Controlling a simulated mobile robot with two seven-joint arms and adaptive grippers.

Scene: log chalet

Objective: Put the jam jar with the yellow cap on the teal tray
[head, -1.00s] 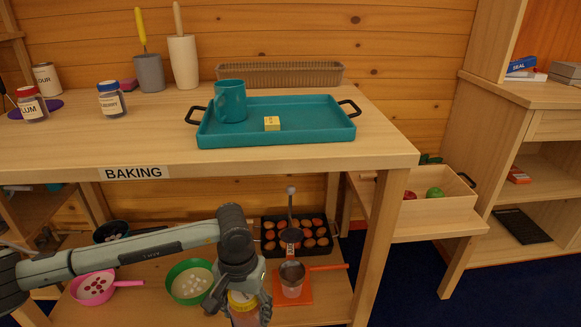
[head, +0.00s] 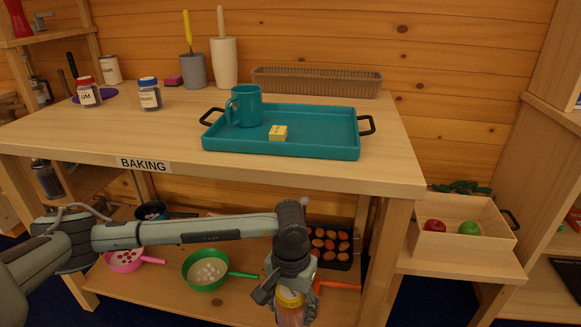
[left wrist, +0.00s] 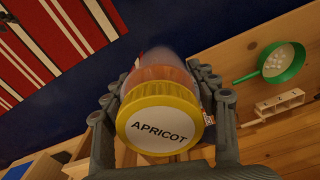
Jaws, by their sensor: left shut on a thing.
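The jam jar with the yellow cap (head: 290,308) is held in my left gripper (head: 286,292), low in front of the baking table. In the left wrist view the jar's yellow cap (left wrist: 160,125) reads APRICOT, and the fingers close on the jar from both sides. The teal tray (head: 310,148) with black handles lies on the tabletop, above and behind the gripper. A teal mug (head: 245,107) and a small yellow block (head: 278,133) stand on the tray. The tray's right part is bare. My right gripper is not in view.
A red-capped jar (head: 88,93) and a blue-capped jar (head: 149,96) stand at the table's left. A wicker basket (head: 316,82) lies behind the tray. The table's front edge (head: 290,177) is above the gripper. A green pan (head: 205,272) sits on the lower shelf.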

